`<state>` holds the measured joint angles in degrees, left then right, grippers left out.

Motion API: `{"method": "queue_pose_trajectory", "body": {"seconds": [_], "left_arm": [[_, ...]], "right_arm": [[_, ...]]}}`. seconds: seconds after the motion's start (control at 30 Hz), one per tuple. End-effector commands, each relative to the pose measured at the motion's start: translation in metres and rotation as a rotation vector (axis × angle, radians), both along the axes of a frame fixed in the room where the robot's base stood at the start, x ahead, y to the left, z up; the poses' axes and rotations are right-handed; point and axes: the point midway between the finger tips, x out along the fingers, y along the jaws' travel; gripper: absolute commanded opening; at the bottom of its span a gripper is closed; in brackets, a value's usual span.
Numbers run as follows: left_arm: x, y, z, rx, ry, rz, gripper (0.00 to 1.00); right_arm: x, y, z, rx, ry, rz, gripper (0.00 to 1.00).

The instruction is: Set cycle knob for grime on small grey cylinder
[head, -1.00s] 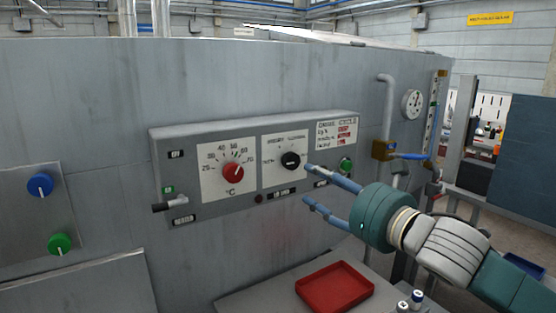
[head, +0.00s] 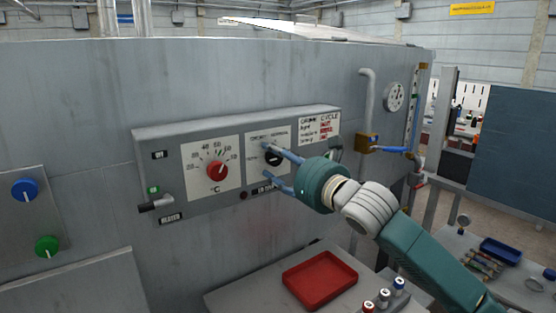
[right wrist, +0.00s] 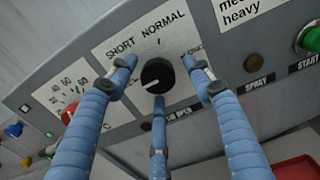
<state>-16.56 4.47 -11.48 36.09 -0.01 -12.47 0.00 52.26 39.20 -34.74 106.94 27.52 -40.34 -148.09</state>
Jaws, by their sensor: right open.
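The black cycle knob (head: 274,158) sits on a white plate marked SHORT and NORMAL; more lettering is partly hidden. In the right wrist view the knob (right wrist: 157,75) has a white mark toward its lower left. My right gripper (head: 267,160) is open. Its blue fingers are spread around the knob in the right wrist view, with gaps beside it; contact cannot be seen. The grime cycle chart (head: 320,128) with red words is right of the knob. My left gripper is out of view.
A red temperature knob (head: 217,170) is left of the cycle knob. A green START button (right wrist: 312,40) is at the right. A red tray (head: 320,280) lies below the panel, with capped small cylinders (head: 384,298) beside it. A pipe (head: 368,105) rises at the right.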

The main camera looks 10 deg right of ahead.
Motion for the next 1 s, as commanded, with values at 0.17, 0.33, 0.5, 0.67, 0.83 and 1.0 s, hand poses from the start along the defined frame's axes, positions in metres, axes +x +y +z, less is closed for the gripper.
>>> {"method": "queue_pose_trajectory", "body": {"seconds": [0.17,0.33,0.5,0.67,0.83,1.0], "left_arm": [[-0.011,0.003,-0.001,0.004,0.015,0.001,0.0],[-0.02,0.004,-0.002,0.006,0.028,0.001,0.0],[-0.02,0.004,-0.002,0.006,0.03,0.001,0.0],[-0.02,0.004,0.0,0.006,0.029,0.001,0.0],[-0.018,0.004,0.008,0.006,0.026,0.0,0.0],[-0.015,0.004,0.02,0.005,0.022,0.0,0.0]], "right_arm": [[0.0,0.0,0.0,0.0,0.0,0.0,0.51],[0.0,0.0,0.0,0.001,0.0,0.0,0.23],[0.0,0.0,-0.001,0.0,0.002,0.0,0.07],[0.0,0.0,-0.001,0.012,0.009,-0.001,0.07],[0.0,0.0,-0.001,0.061,0.033,-0.001,0.07],[0.0,0.0,-0.001,0.161,0.076,-0.002,0.07]]}}
